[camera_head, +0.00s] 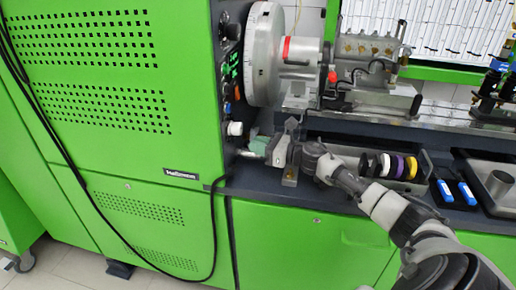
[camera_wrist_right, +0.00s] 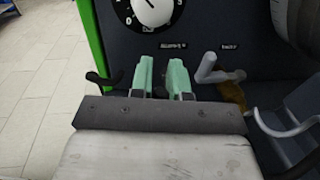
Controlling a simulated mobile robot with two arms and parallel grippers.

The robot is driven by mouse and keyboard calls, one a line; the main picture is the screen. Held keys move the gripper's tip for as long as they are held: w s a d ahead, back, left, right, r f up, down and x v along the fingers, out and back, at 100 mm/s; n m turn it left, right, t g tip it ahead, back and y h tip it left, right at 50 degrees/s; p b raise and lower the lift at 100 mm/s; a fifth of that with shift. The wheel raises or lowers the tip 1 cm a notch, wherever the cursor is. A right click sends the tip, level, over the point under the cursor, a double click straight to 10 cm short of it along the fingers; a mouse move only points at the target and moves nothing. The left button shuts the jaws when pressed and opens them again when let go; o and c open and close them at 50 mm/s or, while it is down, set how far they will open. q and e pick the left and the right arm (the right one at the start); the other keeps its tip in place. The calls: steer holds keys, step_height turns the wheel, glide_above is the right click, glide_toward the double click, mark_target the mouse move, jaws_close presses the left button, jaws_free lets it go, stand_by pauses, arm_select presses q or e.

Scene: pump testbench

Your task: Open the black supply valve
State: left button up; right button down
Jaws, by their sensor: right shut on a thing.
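The black supply valve shows in the right wrist view as a dark lever end (camera_wrist_right: 102,79) sticking out to the left of my fingers. The rest of it is largely hidden behind and between them. My right gripper (camera_wrist_right: 162,78) has its pale green fingers on either side of a dark part, shut on the black valve, with a narrow gap between the tips. In the head view my right gripper (camera_head: 258,147) is at the dark panel beside the green cabinet, and the valve cannot be made out there. My left gripper is not in view.
A grey lever (camera_wrist_right: 208,69) sits close right of my fingers, with a black dial (camera_wrist_right: 127,14) above. In the head view a big grey disc (camera_head: 264,55) and pump (camera_head: 365,60) stand above my arm.

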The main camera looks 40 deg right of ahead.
steer(key=c, duration=1.1)
jaws_free()
steer(key=shift+r, duration=0.55)
step_height(320, 180, up, 3)
steer(key=shift+f, duration=0.15)
steer(key=s+d+r, duration=0.2)
steer(key=s+r, duration=0.1)
steer(key=s, duration=0.2)
steer(key=s+d+r+b, duration=0.1)
steer(key=s+d+r, duration=0.1)
steer(key=s+r, duration=0.2)
steer(key=shift+v, duration=0.9)
steer(key=shift+r, duration=0.1)
